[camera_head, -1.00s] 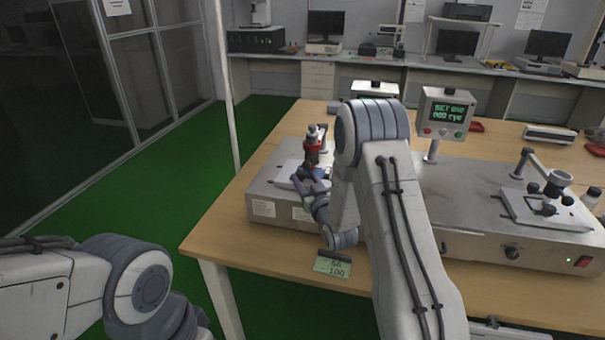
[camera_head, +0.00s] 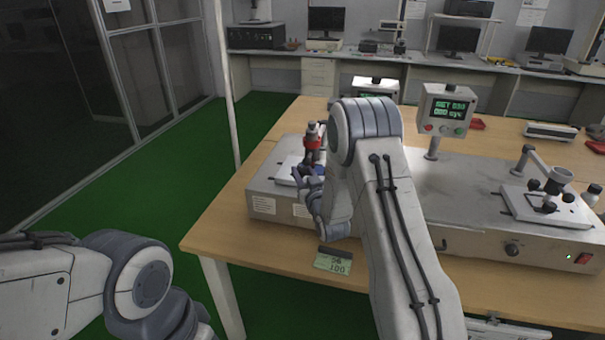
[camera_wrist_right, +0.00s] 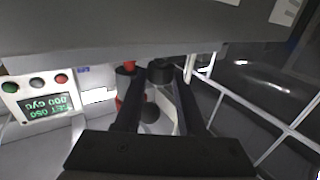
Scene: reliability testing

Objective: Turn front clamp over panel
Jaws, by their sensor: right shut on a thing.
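The left test machine (camera_head: 280,208) stands on the wooden table, with a light plate or panel (camera_head: 285,172) and a red-and-grey post (camera_head: 312,140) on top. My right gripper (camera_head: 308,172) is at the front of this post, low over the panel, and my wrist hides part of it. In the right wrist view, the two dark fingers (camera_wrist_right: 158,88) are closed in around a dark round clamp knob (camera_wrist_right: 160,72). A second dark knob (camera_wrist_right: 150,112) shows between the fingers. The clamp's exact angle is hard to tell. My left arm shows at lower left, its gripper out of frame.
A display box (camera_head: 447,110) on a post stands right of my right arm. A second test station with its own clamp (camera_head: 550,185) is at the right. A small card or timer (camera_head: 333,260) lies at the table's front edge. Green floor is free at left.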

